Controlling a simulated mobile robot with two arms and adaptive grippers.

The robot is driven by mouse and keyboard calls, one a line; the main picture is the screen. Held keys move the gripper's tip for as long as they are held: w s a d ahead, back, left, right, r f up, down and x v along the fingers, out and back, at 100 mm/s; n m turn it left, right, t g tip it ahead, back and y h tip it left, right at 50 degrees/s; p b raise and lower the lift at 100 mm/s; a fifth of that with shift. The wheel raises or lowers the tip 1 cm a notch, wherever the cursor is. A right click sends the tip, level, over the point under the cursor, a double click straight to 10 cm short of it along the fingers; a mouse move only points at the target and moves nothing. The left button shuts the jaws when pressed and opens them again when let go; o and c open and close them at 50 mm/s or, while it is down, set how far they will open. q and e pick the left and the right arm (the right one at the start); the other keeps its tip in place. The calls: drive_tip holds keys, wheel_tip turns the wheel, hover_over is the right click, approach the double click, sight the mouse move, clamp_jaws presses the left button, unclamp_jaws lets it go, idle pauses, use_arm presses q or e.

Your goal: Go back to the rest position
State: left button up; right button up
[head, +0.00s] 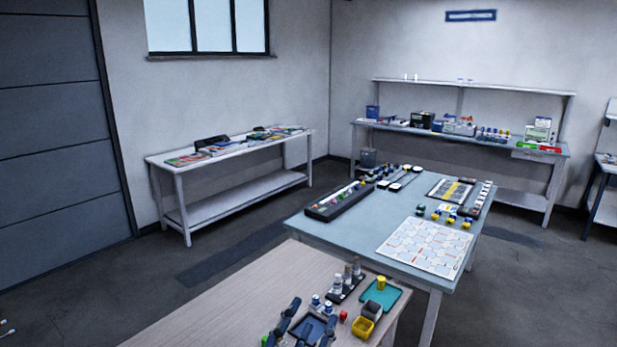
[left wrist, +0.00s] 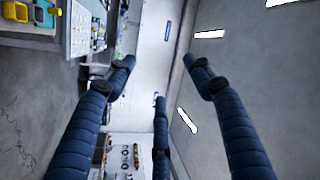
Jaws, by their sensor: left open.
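My left gripper (head: 300,326) shows at the bottom edge of the head view, in front of the near wooden table (head: 235,297). Its dark blue segmented fingers are spread. In the left wrist view the fingers of my left gripper (left wrist: 160,72) stand apart with nothing between them, and the room's walls lie beyond. I cannot tell whether the fingers touch anything on the table. My right gripper is in neither view.
The near table holds a teal tray (head: 391,296) with a yellow cylinder (head: 381,283), a yellow bin (head: 361,328), a dark bin (head: 372,310) and several small bottles. A blue-grey table (head: 330,235) stands behind it. Open floor (head: 150,275) lies to the left.

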use_arm(q)
drive_tip(key=s+a+f+n+g+y, duration=0.3)
drive_tip(key=s+a+f+n+y, duration=0.15)
drive_tip(key=a+f, duration=0.45)
drive_tip(key=s+a+f+n+g+y, duration=0.3)
drive_tip(key=a+f+n+g+y, duration=0.15)
drive_tip(key=a+f, duration=0.4)
drive_tip(key=s+a+f+n+g, duration=0.1)
drive_tip(key=s+f+g, duration=0.15)
drive_tip(key=s, duration=0.35)
drive_tip(key=s+a+f+n+g+h, duration=0.1)
drive_tip(key=s+f+g, duration=0.1)
drive_tip(key=s+f, duration=0.35)
drive_tip(key=s+a+f+n+g, duration=0.1)
drive_tip(key=s+f+g, duration=0.15)
drive_tip(key=s, duration=0.55)
wheel_tip(320, 180, down, 28)
drive_tip(key=g+b, duration=0.2)
drive_tip(key=b, duration=0.3)
drive_tip(key=s+a+f+b, duration=0.1)
drive_tip(key=s+f+b, duration=0.1)
drive_tip(key=s+f, duration=0.7)
drive_tip(key=s+a+f+b, duration=0.2)
drive_tip(key=s+f, duration=0.8)
drive_tip(key=f, duration=0.4)
drive_tip(key=shift+m+g+b, duration=0.3)
drive_tip(key=shift+m+g, duration=0.1)
drive_tip(key=shift+g, duration=0.05)
